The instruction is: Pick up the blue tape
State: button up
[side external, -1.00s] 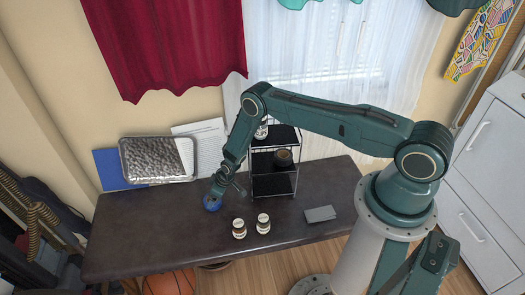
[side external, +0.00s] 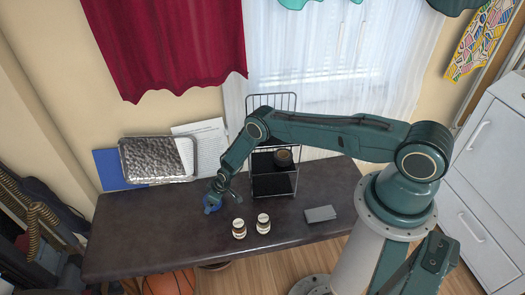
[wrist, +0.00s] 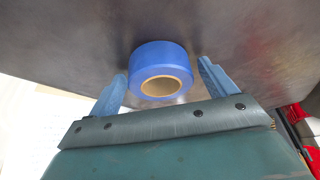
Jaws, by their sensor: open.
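The blue tape (wrist: 160,60) is a roll with a tan cardboard core, resting on the dark table top. In the wrist view it sits between and slightly beyond the two blue fingertips of my gripper (wrist: 162,78). My gripper is open, with a gap on each side of the roll. In the side external view my gripper (side external: 212,203) is low over the left part of the table. The tape there is mostly hidden by the gripper or blends with its blue fingers.
Two small jars (side external: 239,228) (side external: 263,223) stand to the right of my gripper. A grey box (side external: 320,214) lies further right. A metal tray (side external: 157,159) leans at the back left. The table's front left (side external: 140,245) is clear.

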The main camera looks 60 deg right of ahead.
dwell(0.4)
jog(key=c, duration=1.1)
jog(key=shift+r, duration=0.15)
notch_tip(320, 180, up, 20)
jog(key=shift+f, duration=0.15)
dwell(0.7)
